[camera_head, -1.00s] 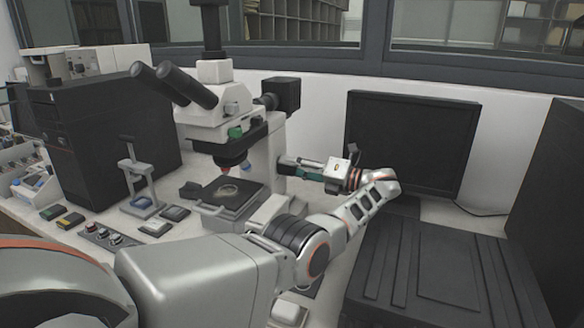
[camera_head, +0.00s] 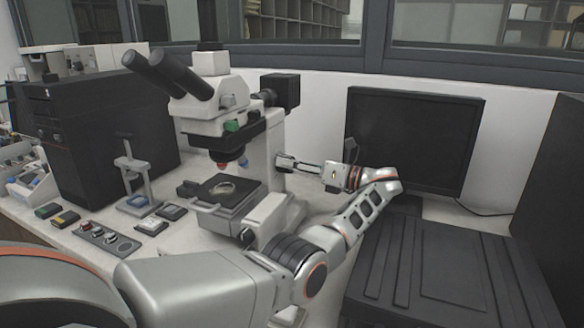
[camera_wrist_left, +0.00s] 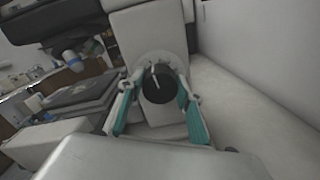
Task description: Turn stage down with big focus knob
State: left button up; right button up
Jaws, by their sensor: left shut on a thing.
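The microscope (camera_head: 265,150) stands on the bench with its dark stage (camera_head: 245,200) under the objectives (camera_head: 232,160). The big focus knob (camera_wrist_left: 158,84) is a pale disc with a dark round centre on the microscope's side, seen in the left wrist view. My left gripper (camera_wrist_left: 160,76) has its two teal-padded fingers at the left and right of the knob and is shut on it. In the head view the left gripper (camera_head: 282,160) reaches the microscope's right side, and the knob is mostly hidden there. My right gripper is not in view.
A black monitor (camera_head: 415,135) stands behind my left wrist. A black ribbed case (camera_head: 445,270) fills the front right. A dark computer tower (camera_head: 105,125) and a small blue-grey stand (camera_head: 132,175) are left of the microscope. Bare wall lies right of the knob.

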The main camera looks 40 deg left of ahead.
aim_at(277, 127)
pick_arm(q)
jog(key=shift+n, duration=0.5)
jog(key=o, duration=1.1)
jog(key=shift+r, duration=5.05)
